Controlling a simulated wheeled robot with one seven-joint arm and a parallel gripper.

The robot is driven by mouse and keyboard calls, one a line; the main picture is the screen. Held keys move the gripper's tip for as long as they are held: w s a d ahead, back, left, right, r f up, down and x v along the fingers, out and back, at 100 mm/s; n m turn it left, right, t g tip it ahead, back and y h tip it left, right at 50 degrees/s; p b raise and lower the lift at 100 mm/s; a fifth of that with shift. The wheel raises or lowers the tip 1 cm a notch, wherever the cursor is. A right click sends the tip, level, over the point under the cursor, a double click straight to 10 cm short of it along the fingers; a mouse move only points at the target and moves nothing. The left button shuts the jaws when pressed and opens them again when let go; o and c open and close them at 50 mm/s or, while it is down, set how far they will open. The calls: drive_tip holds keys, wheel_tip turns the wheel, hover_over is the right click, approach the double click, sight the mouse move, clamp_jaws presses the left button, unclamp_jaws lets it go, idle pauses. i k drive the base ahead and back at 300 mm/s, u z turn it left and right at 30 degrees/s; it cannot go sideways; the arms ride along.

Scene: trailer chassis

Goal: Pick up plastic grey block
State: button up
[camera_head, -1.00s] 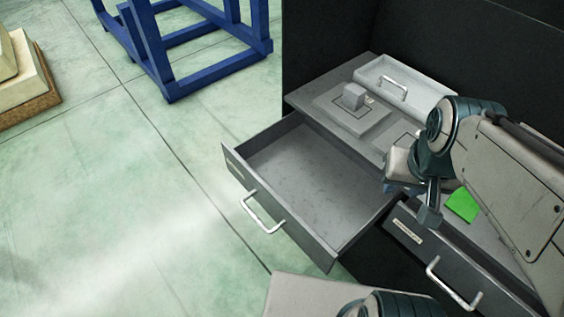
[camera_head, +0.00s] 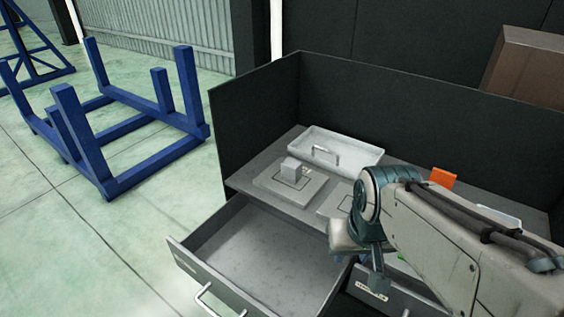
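A small plastic grey block (camera_head: 292,168) stands on a flat grey plate with an outlined square (camera_head: 270,184), at the left part of the worktop. My gripper (camera_head: 359,260) is to the right of the block and nearer the camera, over the area of the drawers. It is apart from the block. My own wrist and arm hide much of it, so I cannot see its finger gap.
A light tray with a handle (camera_head: 350,152) lies behind the block. A second plate (camera_head: 335,204) is partly hidden by my arm. An open, empty drawer (camera_head: 255,262) juts out in front. Dark panels enclose the worktop. An orange piece (camera_head: 442,177) stands right.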

sight(291, 168)
drive_tip(key=k, duration=0.5)
drive_tip(key=u, duration=2.1)
drive_tip(key=i, duration=1.55)
drive_tip(key=z, duration=3)
drive_tip(key=i, duration=0.5)
